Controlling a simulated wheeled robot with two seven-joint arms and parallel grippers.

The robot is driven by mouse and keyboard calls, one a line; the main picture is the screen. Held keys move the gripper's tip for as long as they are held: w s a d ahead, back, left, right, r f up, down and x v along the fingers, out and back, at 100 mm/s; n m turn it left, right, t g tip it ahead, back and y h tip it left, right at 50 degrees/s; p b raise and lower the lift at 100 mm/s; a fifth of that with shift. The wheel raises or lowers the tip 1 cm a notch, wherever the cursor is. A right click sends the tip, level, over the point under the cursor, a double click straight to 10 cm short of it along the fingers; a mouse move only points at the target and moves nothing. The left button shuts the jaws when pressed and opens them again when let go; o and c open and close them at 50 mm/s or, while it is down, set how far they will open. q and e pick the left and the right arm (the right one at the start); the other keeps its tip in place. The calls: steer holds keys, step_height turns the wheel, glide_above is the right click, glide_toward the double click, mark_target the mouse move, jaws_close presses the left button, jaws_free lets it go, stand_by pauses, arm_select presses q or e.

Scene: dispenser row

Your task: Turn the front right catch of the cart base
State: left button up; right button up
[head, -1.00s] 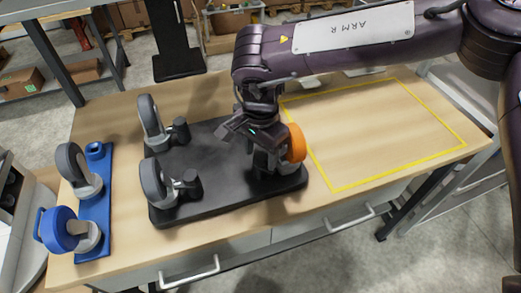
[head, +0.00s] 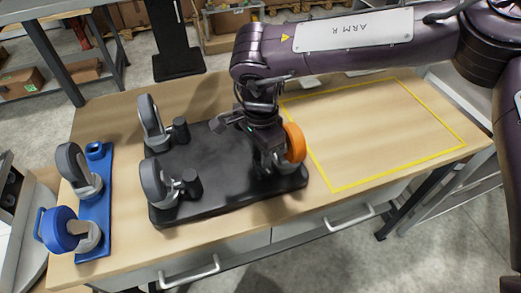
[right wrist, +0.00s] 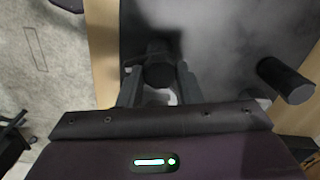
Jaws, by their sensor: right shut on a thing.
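The black cart base (head: 222,165) lies on the wooden table with its casters standing up. An orange wheel (head: 295,143) stands at its front right corner, partly hidden by my right gripper (head: 266,160). My right gripper points down beside that wheel. In the right wrist view its two fingers (right wrist: 159,88) are shut on a dark round catch (right wrist: 158,74), the front right one. The gripper hides this catch in the head view. Another black catch (right wrist: 286,80) stands apart at the right of the wrist view. My left gripper is not in view.
Grey casters with black catches stand at the base's back left (head: 150,122) and front left (head: 158,185). A blue rack (head: 95,212) at the left holds a grey wheel (head: 76,168) and a blue wheel (head: 57,230). The yellow-outlined area (head: 375,130) is clear.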

steer(key=shift+m, duration=1.2)
steer(key=o, duration=1)
step_height(320, 180, up, 8)
steer(key=shift+f+b, duration=0.1)
steer(key=shift+b, duration=0.65)
